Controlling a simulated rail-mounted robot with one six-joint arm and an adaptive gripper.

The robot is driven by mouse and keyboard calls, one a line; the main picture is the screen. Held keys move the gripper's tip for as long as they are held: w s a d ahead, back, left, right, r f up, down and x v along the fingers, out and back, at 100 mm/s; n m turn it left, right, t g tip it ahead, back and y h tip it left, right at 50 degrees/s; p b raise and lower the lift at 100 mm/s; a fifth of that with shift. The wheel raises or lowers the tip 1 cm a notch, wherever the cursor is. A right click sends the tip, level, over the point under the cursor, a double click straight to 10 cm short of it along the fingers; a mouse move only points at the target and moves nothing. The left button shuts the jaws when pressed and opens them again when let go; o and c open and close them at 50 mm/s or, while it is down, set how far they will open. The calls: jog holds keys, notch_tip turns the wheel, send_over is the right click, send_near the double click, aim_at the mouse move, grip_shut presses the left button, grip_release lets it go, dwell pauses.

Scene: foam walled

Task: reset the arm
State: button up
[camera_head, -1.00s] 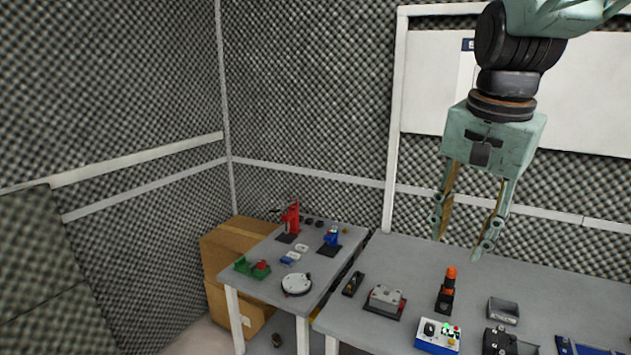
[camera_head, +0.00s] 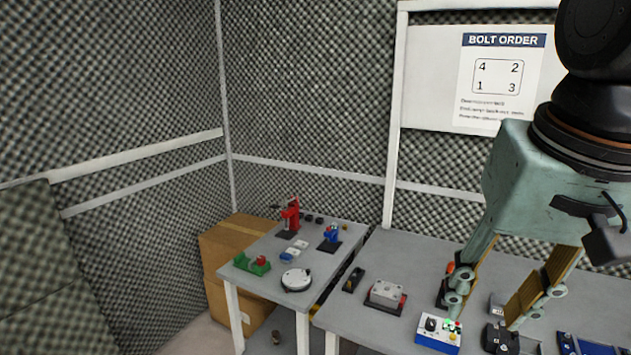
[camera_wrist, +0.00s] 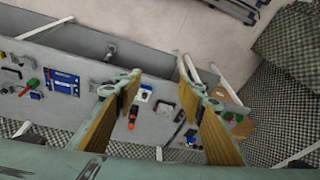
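My gripper (camera_head: 487,303) is at the right of the head view, pointing down in the air in front of the right table. Its two fingers with tan pads stand wide apart, with nothing between them. In the wrist view the open fingers (camera_wrist: 160,100) frame the table far below. An orange-topped black device (camera_head: 449,272) is partly hidden behind one finger. A white and blue button box (camera_head: 438,334) sits below that finger in the picture.
The right table (camera_head: 400,255) holds a grey block on a base (camera_head: 386,293). The left table (camera_head: 335,275) holds a red device (camera_head: 291,214), a blue device (camera_head: 332,235), a green fixture (camera_head: 252,264) and a white disc (camera_head: 296,280). A cardboard box (camera_head: 228,245) stands behind. A bolt order sign (camera_head: 500,80) hangs on the wall.

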jog(key=s+a+f+n+b, duration=0.1)
jog(key=s+f+n, duration=0.2)
jog(key=s, duration=0.6)
jog(key=shift+a+f+t, duration=0.15)
jog(key=shift+f+t, duration=0.15)
jog(key=shift+f, duration=0.15)
jog(key=shift+w, duration=0.1)
dwell(0.6)
